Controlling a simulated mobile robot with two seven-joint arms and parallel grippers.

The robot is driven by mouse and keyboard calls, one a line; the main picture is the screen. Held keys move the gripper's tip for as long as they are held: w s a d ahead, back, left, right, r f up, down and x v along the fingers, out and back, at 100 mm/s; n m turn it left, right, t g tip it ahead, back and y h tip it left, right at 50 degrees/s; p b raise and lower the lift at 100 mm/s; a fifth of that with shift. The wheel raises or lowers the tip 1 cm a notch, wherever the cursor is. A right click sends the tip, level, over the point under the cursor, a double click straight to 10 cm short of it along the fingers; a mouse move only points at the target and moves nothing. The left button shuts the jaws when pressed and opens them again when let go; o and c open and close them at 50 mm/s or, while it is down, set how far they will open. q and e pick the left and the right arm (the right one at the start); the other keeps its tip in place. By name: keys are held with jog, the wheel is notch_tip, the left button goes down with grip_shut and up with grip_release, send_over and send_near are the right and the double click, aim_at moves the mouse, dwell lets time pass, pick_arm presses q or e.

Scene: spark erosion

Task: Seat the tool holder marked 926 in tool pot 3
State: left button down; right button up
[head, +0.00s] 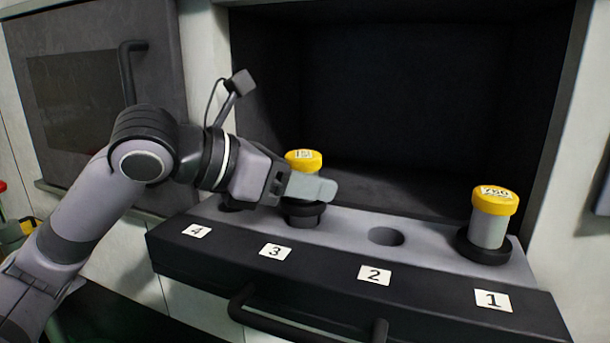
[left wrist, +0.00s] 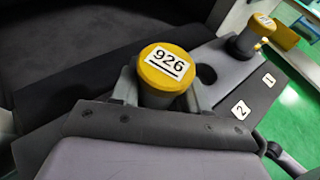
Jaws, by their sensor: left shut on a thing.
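The tool holder marked 926 has a yellow cap (head: 303,159) and a dark flange. Its number reads clearly in the left wrist view (left wrist: 166,70). My left gripper (head: 307,187) is shut on the holder's body below the cap, with a finger on each side (left wrist: 162,97). The holder is upright at tool pot 3, behind the label 3 (head: 275,251). Its flange is at or just above the rack top. The holder hides the pot's hole, so I cannot tell whether it is fully down. My right gripper is not in view.
Another yellow-capped holder (head: 489,224) stands in pot 1. Pot 2 (head: 386,236) is an empty hole. Pot 4 is mostly hidden behind my gripper. The rack (head: 430,248) has a dark front with a handle (head: 300,327). A dark open recess (head: 400,100) lies behind it.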

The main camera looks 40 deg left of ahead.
pick_arm(q)
jog(key=shift+f, duration=0.45)
jog(key=shift+f+b, duration=0.4)
jog(key=shift+b, duration=0.1)
jog(key=shift+c, duration=2.4)
grip_release()
jog(key=shift+f, duration=0.1)
